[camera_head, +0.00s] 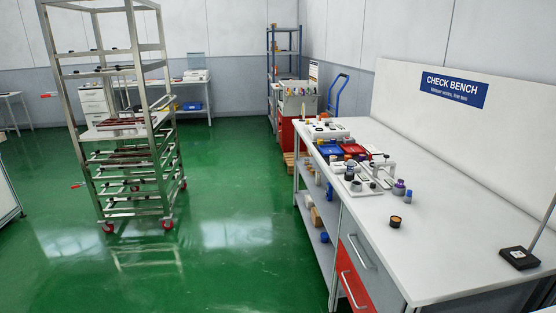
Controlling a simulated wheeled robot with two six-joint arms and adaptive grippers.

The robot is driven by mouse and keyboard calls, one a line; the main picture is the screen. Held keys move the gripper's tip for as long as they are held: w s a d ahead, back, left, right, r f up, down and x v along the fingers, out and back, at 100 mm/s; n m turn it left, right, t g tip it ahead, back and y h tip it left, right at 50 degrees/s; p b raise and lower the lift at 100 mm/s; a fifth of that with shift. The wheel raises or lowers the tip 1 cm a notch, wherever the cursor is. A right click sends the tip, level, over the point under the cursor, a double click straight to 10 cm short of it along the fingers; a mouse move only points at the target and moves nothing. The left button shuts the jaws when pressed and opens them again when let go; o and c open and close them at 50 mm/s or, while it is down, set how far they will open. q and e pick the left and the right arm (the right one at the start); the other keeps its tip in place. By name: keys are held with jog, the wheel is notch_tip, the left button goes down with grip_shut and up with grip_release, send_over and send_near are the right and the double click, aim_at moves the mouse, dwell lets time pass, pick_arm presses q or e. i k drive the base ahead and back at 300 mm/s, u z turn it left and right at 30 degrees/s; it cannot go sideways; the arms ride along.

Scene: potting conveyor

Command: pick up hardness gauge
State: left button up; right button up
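No item is clearly recognisable as the hardness gauge at this distance. On the check bench (455,225), a white stand-like device (391,170) rises among small items on a pale tray. A small round dark piece with an orange-brown top (396,222) stands alone nearer the front edge. A purple-topped container (399,187) and a blue one (408,196) stand close together behind it. Neither of my grippers is in view.
Blue (328,149) and red (354,149) bins sit farther along the bench. A black base with a pole (519,258) stands at the right. A metal rack on red casters (141,195) stands at left. Green floor (235,235) between rack and bench is clear.

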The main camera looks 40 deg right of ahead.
aim_at(350, 165)
jog(key=z, duration=0.05)
jog(key=i, duration=1.75)
jog(key=z, duration=0.8)
jog(key=i, duration=0.9)
jog(key=z, duration=0.85)
